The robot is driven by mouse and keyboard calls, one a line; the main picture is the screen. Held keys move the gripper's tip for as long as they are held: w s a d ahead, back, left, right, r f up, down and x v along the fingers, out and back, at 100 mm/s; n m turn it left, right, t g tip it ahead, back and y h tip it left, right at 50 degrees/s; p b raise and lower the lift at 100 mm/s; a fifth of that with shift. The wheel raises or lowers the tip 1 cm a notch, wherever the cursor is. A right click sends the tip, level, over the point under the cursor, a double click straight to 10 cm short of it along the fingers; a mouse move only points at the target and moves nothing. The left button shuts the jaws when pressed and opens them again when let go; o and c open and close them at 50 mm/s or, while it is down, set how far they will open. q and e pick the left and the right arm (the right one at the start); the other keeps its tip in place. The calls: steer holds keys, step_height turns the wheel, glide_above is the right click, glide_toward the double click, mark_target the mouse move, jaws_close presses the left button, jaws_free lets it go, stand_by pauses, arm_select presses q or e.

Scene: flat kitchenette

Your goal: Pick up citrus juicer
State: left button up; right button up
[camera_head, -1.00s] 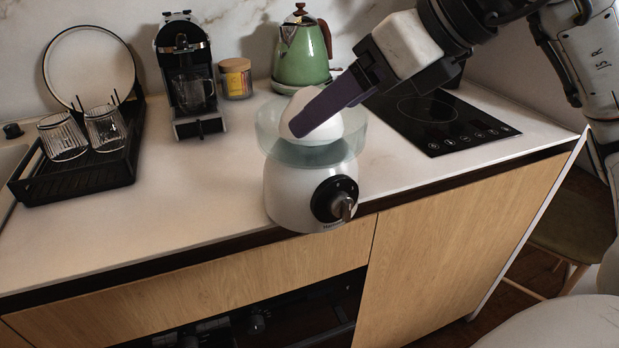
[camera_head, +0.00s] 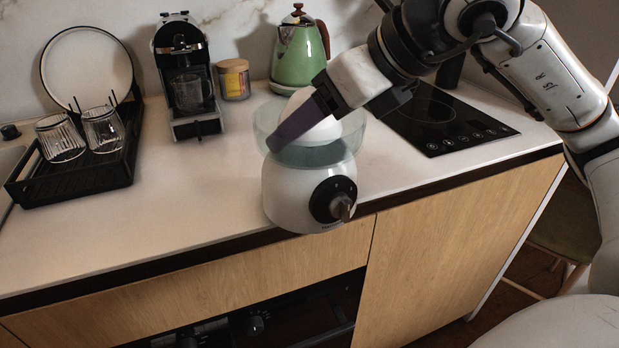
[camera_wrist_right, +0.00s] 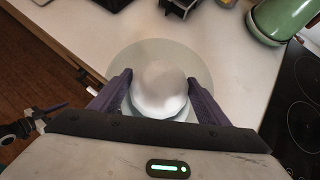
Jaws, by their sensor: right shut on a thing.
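The citrus juicer (camera_head: 287,197) has a white body with a black dial at the front, a clear bowl, and a white dome on top. It stands upright on the counter near the front edge. In the right wrist view its white dome (camera_wrist_right: 160,88) sits between both fingers. My right gripper (camera_head: 297,122) comes in from the upper right. It is shut on the juicer's dome, with one purple finger across the near side in the head view. The far finger is hidden there but shows in the wrist view (camera_wrist_right: 158,92).
A black rack (camera_head: 82,182) with glasses and a plate stands at the left. A coffee machine (camera_head: 186,75), a jar (camera_head: 233,79) and a green kettle (camera_head: 297,55) stand along the back. A black cooktop (camera_head: 450,128) is at the right. The counter left of the juicer is clear.

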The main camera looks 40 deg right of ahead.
steer(key=shift+r, duration=0.3)
steer(key=shift+c, duration=1.4)
steer(key=shift+w, duration=0.1)
